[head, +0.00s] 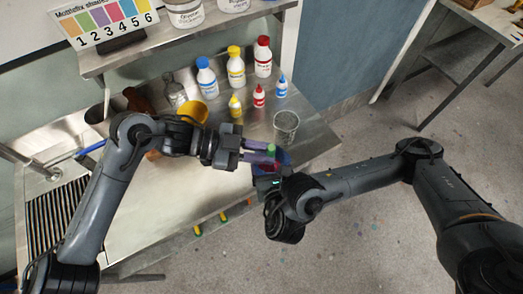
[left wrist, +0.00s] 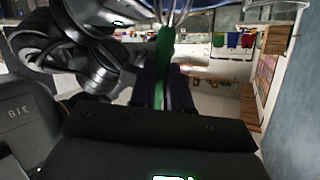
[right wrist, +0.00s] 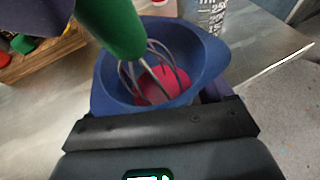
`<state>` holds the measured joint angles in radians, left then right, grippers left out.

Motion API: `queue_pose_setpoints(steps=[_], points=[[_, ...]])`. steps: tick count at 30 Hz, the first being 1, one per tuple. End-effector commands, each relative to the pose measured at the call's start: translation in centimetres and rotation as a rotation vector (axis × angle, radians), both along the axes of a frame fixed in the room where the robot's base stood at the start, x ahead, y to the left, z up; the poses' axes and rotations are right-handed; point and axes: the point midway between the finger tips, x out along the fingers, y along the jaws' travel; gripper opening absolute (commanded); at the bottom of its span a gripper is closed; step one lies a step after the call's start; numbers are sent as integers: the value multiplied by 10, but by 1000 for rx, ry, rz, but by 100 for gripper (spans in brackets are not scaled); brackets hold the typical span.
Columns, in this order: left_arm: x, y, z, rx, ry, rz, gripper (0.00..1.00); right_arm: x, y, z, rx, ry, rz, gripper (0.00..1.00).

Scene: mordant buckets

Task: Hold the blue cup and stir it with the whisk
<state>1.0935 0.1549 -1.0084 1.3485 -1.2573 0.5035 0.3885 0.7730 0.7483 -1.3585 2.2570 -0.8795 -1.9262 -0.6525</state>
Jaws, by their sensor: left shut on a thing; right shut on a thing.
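The blue cup (right wrist: 212,62) is in my right gripper (head: 270,179), which is shut on its side; it also shows in the head view (head: 284,160). Red-pink stuff (right wrist: 172,90) lies at the bottom of the cup. My left gripper (head: 262,152) is shut on the green handle of the whisk (right wrist: 112,25). The whisk's wire loops (right wrist: 150,68) reach down inside the cup, and the handle slants above the rim. In the left wrist view the green handle (left wrist: 163,65) stands between the fingers. I cannot tell whether the wires touch the cup bottom.
A metal bench (head: 155,215) lies under my left arm. Several white bottles with coloured caps and small dropper bottles (head: 258,96) stand behind the cup. A clear beaker (head: 286,127) stands close behind it. A yellow cup (head: 194,111) is further left. Open floor (head: 365,235) lies to the right.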

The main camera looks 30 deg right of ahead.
Motion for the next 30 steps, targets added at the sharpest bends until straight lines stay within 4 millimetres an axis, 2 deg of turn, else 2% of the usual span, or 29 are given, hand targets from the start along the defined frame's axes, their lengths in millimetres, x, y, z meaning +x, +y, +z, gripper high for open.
queue_pose_setpoints(steps=[5,30], points=[[-1,0,7,-2,-2,-1,0,0,0,1,1,-1,0,44],[-13,9,79,-2,-2,-1,0,0,0,1,1,-1,0,44]])
